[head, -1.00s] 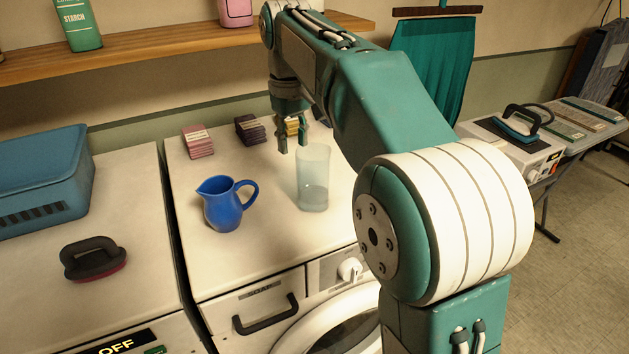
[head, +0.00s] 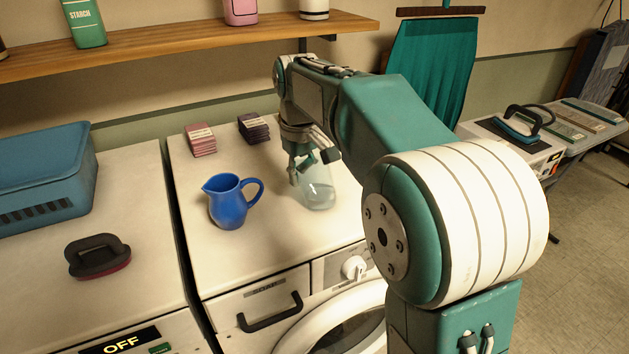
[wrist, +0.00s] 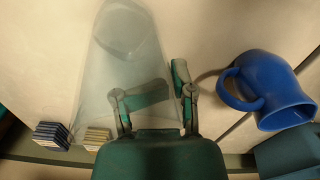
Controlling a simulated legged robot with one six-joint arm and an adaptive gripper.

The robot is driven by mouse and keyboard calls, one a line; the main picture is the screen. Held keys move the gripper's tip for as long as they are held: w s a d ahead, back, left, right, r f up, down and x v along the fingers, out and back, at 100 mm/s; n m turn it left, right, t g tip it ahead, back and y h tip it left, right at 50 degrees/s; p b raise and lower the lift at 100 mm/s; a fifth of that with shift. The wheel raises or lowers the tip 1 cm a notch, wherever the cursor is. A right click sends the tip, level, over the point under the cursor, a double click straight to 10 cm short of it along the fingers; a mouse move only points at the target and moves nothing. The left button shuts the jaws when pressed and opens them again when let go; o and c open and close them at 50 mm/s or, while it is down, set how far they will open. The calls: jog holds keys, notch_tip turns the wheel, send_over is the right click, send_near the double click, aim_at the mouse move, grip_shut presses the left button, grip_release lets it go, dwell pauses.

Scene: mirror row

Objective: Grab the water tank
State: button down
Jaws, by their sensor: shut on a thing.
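The water tank (head: 318,197) is a clear, pale container standing on the white top of the washing machine. In the wrist view the tank (wrist: 122,60) spreads out ahead of my gripper (wrist: 152,95), with the fingers at its near end. My gripper (head: 305,168) is over the tank's upper part in the head view and is shut on it. The far finger contact is partly hidden by the tank and the arm.
A blue jug (head: 228,203) stands left of the tank, with its handle toward it; it also shows in the wrist view (wrist: 272,92). Stacks of cards (head: 200,140) sit at the back. A wooden shelf (head: 170,45) hangs above. A blue basket (head: 45,185) is farther left.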

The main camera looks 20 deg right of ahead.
jog(key=shift+d, duration=0.55)
jog(key=shift+a, duration=0.1)
jog(key=shift+a+r, duration=0.3)
jog(key=shift+r, duration=0.05)
notch_tip(320, 180, up, 2)
jog(key=shift+d, duration=0.15)
jog(key=s+a+r, duration=0.4)
jog(key=s+r, duration=0.6)
jog(key=s, duration=0.3)
jog(key=shift+s+r, duration=0.2)
